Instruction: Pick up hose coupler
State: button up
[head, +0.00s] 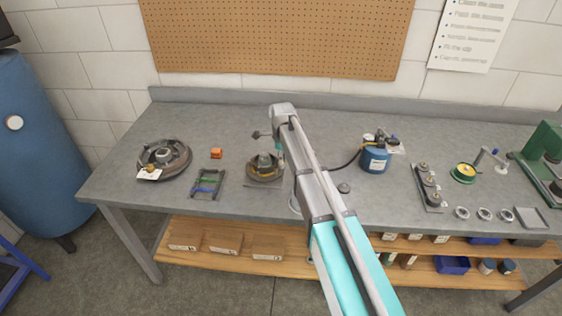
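I cannot clearly make out the hose coupler. A small grey round piece (343,188) lies on the bench just right of my arm, but I cannot tell whether it is the coupler. A blue canister (375,160) with fittings on top stands behind it to the right. A black hose (347,163) runs from the canister toward my arm and passes out of sight behind it. My arm reaches over the middle of the bench. Its far end is beside a brake or hub assembly (264,167). My gripper's fingers cannot be made out there, so its opening is unclear.
A large drum (163,160) with a tag, an orange block (216,153) and a small rack (207,184) are at left. A tray of round parts (428,187), several rings, a yellow spool (463,173) and a green machine (545,160) are at right. A pegboard (280,35) hangs behind.

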grip_shut()
jog(key=shift+r, duration=0.1)
notch_tip(320, 180, up, 3)
jog(key=p, duration=0.3)
jog(key=s+d+r+p, duration=0.6)
jog(key=s+r+p, duration=0.3)
jog(key=s, duration=0.3)
jog(key=shift+s+d+r+p, duration=0.2)
jog(key=shift+d+r+p, duration=0.2)
jog(key=shift+p, duration=0.1)
jog(key=shift+r, duration=0.1)
dwell(0.4)
jog(key=shift+r+p, duration=1.5)
jog(key=shift+p, duration=0.1)
